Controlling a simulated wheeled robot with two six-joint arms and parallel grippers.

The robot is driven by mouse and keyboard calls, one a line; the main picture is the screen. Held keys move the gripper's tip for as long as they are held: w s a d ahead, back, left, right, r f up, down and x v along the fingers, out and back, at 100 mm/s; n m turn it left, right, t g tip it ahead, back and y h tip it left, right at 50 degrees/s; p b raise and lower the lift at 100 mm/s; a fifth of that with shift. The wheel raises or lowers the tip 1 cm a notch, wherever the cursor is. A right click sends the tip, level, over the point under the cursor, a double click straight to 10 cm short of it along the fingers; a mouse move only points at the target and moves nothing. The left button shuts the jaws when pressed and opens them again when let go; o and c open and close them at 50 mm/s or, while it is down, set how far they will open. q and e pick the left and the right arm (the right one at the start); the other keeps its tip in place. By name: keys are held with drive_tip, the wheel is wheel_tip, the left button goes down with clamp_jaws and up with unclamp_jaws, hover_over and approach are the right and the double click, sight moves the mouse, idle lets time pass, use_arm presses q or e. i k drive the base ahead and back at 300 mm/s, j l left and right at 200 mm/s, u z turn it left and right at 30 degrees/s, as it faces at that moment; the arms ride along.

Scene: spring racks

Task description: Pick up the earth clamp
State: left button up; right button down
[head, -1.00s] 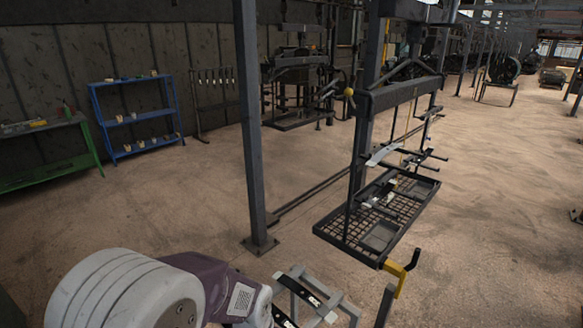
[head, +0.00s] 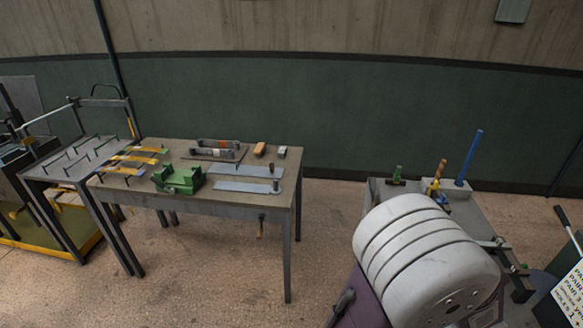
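I cannot make out an earth clamp for certain in the head view. Small items that are hard to identify stand on a grey bench (head: 468,212) at the right: a green one (head: 397,174), a yellow one with an orange handle (head: 436,182) and a tall blue rod (head: 469,158). A white and purple part of my own arm covers the lower right and hides part of that bench. Neither of my grippers shows.
A work table (head: 206,202) at centre left carries a green vice (head: 178,180), flat grey strips (head: 246,186) and yellow strips (head: 136,158). A rack with pegs (head: 66,165) stands left of it. Bare floor (head: 325,235) lies between table and right bench.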

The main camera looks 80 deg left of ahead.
sight(396, 177)
drive_tip(key=u, duration=1.75)
drive_tip(key=i+j+z, duration=0.4)
drive_tip(key=j, duration=0.25)
drive_tip(key=j+z, duration=0.15)
drive_tip(key=j, duration=0.2)
drive_tip(key=i+j+z, duration=0.2)
drive_tip(key=j, duration=0.2)
drive_tip(key=j+z, duration=0.2)
drive_tip(key=j, duration=0.15)
drive_tip(key=i+j+z, duration=0.4)
drive_tip(key=i, duration=0.25)
drive_tip(key=i+j+z, duration=0.4)
drive_tip(key=i+j, duration=0.15)
drive_tip(key=j, duration=0.25)
